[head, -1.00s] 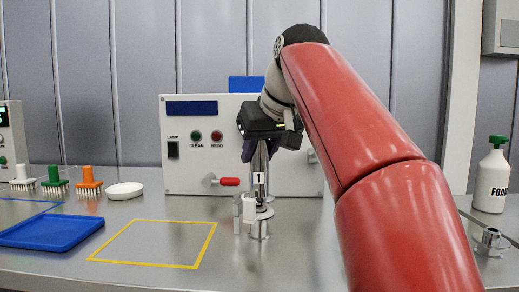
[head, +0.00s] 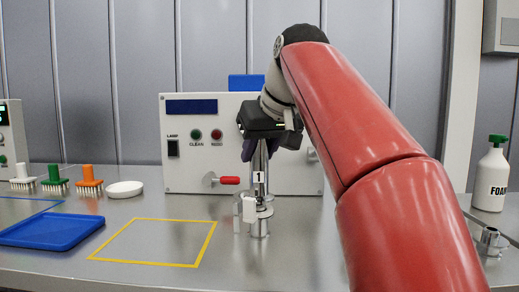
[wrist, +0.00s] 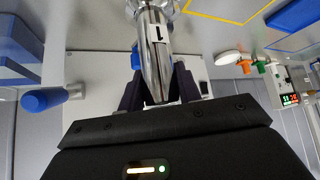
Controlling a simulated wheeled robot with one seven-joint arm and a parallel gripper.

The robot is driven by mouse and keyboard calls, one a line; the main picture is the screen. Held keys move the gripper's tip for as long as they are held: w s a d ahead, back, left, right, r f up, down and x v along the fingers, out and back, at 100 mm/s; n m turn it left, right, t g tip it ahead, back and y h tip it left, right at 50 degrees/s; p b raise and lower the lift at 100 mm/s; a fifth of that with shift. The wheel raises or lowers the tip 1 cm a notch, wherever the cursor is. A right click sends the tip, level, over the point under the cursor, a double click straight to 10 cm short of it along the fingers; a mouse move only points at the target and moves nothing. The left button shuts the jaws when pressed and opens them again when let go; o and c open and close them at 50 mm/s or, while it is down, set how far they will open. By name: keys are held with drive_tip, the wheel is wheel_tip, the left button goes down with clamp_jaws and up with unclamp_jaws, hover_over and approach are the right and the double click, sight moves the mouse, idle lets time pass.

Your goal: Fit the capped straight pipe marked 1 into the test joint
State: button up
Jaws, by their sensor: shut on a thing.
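The capped straight pipe marked 1 (head: 259,187) stands upright in the head view, a shiny metal tube with a white "1" label. My gripper (head: 259,145) is shut on its upper part. In the wrist view my gripper (wrist: 158,88) has dark fingers on both sides of the pipe (wrist: 152,55). The pipe's lower end is at the metal test joint (head: 259,228) on the bench, beside a small white block (head: 249,209). I cannot tell whether the pipe is seated in the joint.
A grey panel box (head: 205,150) with a red-handled lever (head: 229,180) stands behind the pipe. A yellow-outlined square (head: 155,243) on the left is empty. A blue tray (head: 52,231), brushes (head: 90,182) and a white dish (head: 125,189) lie further left. A foam bottle (head: 491,180) stands right.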

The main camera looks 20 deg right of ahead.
drive_tip(key=shift+f+b, duration=0.9)
drive_tip(key=shift+f, duration=0.45)
idle(0.6)
drive_tip(key=o, duration=1.3)
drive_tip(key=shift+r, duration=0.1)
drive_tip(key=shift+r, duration=0.15)
drive_tip(key=shift+p+v, duration=2.1)
drive_tip(key=shift+v, duration=1.2)
drive_tip(key=shift+s, duration=0.15)
drive_tip(key=p+v, duration=0.1)
drive_tip(key=v, duration=0.7)
drive_tip(key=shift+p, duration=0.35)
